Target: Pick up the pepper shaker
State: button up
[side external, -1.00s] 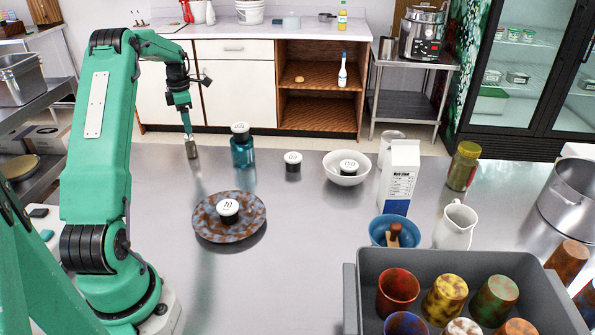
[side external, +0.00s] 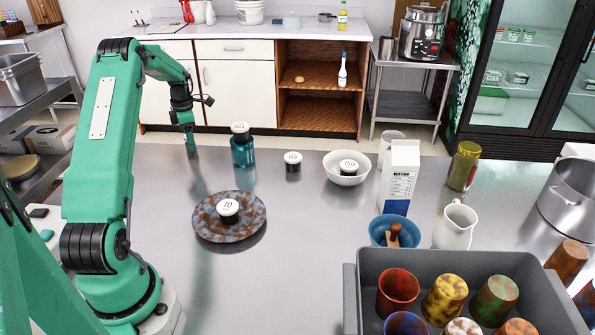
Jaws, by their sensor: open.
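My gripper (side external: 191,149) is at the far left of the steel counter, low and pointing down. It is open. The small grey-brown shaker-like object that stood at this spot earlier is now almost wholly hidden by the gripper. I take it to be the pepper shaker, but its label cannot be read. Whether the jaws touch it cannot be told.
A teal jar with a white lid (side external: 243,150) stands close to the right of my gripper.

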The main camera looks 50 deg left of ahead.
jog(key=shift+f, duration=0.7)
jog(key=c, duration=1.1)
jog(key=shift+r, duration=0.1)
jog(key=shift+r, duration=0.35)
notch_tip(320, 180, up, 3)
jog(key=w+d+r, duration=0.4)
jog(key=d+r, duration=0.3)
jog(key=d, duration=0.3)
jog(key=shift+w+d, duration=0.2)
jog(key=shift+d, duration=0.2)
